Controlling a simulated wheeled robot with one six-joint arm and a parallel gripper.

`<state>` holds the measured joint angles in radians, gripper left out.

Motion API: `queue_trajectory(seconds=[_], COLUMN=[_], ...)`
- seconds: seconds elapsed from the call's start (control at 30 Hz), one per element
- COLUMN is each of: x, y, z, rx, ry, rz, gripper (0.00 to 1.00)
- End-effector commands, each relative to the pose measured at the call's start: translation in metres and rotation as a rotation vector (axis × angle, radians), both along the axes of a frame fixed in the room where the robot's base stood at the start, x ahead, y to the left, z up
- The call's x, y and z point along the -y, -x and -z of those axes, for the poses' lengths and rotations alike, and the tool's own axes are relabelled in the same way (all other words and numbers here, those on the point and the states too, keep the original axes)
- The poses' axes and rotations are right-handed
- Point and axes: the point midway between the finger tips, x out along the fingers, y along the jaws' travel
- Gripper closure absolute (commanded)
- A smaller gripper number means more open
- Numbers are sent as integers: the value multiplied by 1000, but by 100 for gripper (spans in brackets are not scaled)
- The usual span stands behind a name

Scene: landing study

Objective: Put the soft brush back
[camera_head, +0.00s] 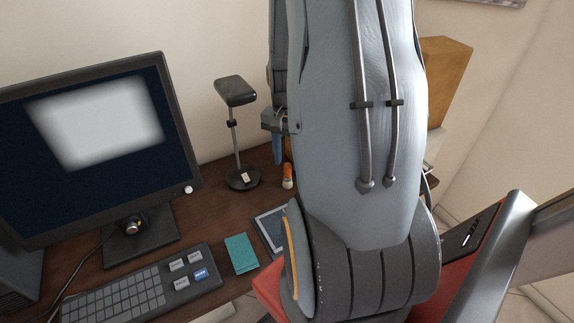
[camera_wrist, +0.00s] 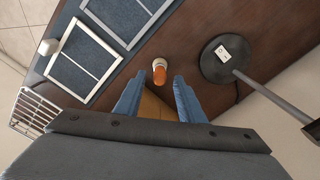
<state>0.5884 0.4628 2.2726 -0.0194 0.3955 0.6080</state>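The soft brush looks like a tan handle with an orange band and a pale tip; its orange part (camera_head: 288,172) shows in the head view just below my gripper (camera_head: 279,150), pale end down. In the wrist view, the orange part (camera_wrist: 160,75) lies just beyond the two blue fingers of my gripper (camera_wrist: 158,92), and the tan part fills the gap between them. The gripper appears shut on it. My arm hides much of the gripper in the head view. I cannot tell whether the tip touches the desk.
A lamp with a round base (camera_head: 242,179) stands close by, left of the brush in the head view. A blue-panelled tray (camera_wrist: 86,62) lies on the desk (camera_head: 213,213). A teal notebook (camera_head: 241,253), keyboard (camera_head: 120,295) and monitor (camera_head: 90,140) stand further left.

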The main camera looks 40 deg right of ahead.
Motion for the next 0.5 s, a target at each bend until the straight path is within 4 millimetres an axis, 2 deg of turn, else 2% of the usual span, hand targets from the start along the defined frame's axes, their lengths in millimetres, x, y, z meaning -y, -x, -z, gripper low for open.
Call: queue_trajectory(seconds=[0.3,0.5], x=[0,0], y=[-1,0], z=[-55,-80], rx=[5,3], ry=[3,2], rz=[0,0], gripper=[64,64])
